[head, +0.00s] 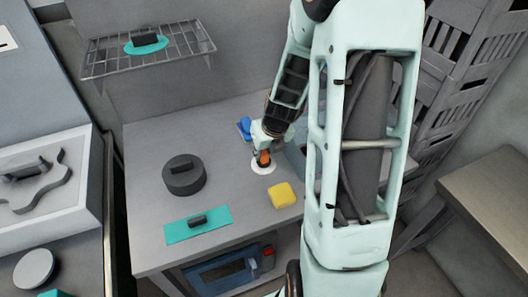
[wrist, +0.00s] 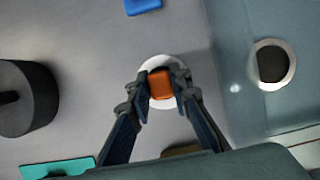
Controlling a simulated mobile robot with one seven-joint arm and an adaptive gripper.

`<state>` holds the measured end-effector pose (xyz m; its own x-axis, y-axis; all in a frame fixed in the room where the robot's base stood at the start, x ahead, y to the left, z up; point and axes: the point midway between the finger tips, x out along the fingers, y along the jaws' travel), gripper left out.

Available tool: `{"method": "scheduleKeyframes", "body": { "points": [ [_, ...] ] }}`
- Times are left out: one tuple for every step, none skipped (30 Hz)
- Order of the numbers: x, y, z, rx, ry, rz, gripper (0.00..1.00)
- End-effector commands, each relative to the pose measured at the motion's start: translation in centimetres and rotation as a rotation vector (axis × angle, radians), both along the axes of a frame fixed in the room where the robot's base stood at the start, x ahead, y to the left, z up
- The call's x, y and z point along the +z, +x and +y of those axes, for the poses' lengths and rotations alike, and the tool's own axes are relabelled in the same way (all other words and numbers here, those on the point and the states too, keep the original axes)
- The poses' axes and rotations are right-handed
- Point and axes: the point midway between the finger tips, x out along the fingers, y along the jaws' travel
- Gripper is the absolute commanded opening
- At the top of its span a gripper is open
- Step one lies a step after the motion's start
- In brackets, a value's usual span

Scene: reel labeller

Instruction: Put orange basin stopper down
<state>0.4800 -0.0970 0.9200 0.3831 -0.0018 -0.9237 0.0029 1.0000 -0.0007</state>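The orange basin stopper (wrist: 160,84) shows as an orange block between the fingertips of my gripper (wrist: 160,88) in the wrist view. The fingers press on both its sides. A white disc (wrist: 146,100) lies directly below the orange part; I cannot tell if it is the stopper's own base. In the head view my gripper (head: 263,156) points down at the grey worktop (head: 235,125), with the orange stopper (head: 264,158) at its tip and the white disc (head: 258,170) around it. I cannot tell whether the disc touches the worktop.
A sunken basin with a dark round drain (wrist: 271,64) lies to the right in the wrist view. A dark round lidded thing (head: 184,178), a teal board (head: 180,231), a yellow sponge (head: 283,195) and a blue item (head: 244,126) stand nearby. A wire shelf (head: 178,58) hangs behind.

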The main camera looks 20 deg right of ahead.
Motion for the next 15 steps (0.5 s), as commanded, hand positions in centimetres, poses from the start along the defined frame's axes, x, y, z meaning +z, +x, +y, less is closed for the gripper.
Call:
{"method": "scheduleKeyframes", "body": {
  "points": [
    [-0.01,-0.01,0.0,0.0,0.0,0.0,0.24],
    [0.0,-0.01,0.0,0.0,0.0,0.0,0.27],
    [0.0,-0.01,0.0,0.0,0.0,0.0,0.31],
    [0.0,-0.01,0.0,0.0,0.0,0.0,0.35],
    [0.0,-0.01,0.0,0.0,0.0,0.0,0.36],
    [0.0,-0.01,0.0,-0.001,0.0,0.0,0.36],
    [0.0,-0.01,0.0,-0.001,0.0,0.0,0.36],
    [0.0,-0.01,0.0,-0.001,0.0,0.0,0.36],
    [0.0,-0.01,0.0,-0.001,0.0,0.0,0.36],
    [0.0,-0.01,0.0,-0.001,0.0,0.0,0.36],
    [0.01,-0.01,0.0,-0.001,0.0,0.0,0.36],
    [0.03,-0.01,-0.01,-0.001,0.0,0.0,0.36],
    [0.09,-0.01,-0.01,-0.001,0.0,0.0,0.36],
    [0.2,-0.01,-0.01,-0.001,0.0,0.0,0.36],
    [0.41,0.0,-0.01,-0.002,0.001,0.0,0.36]
  ]
}}
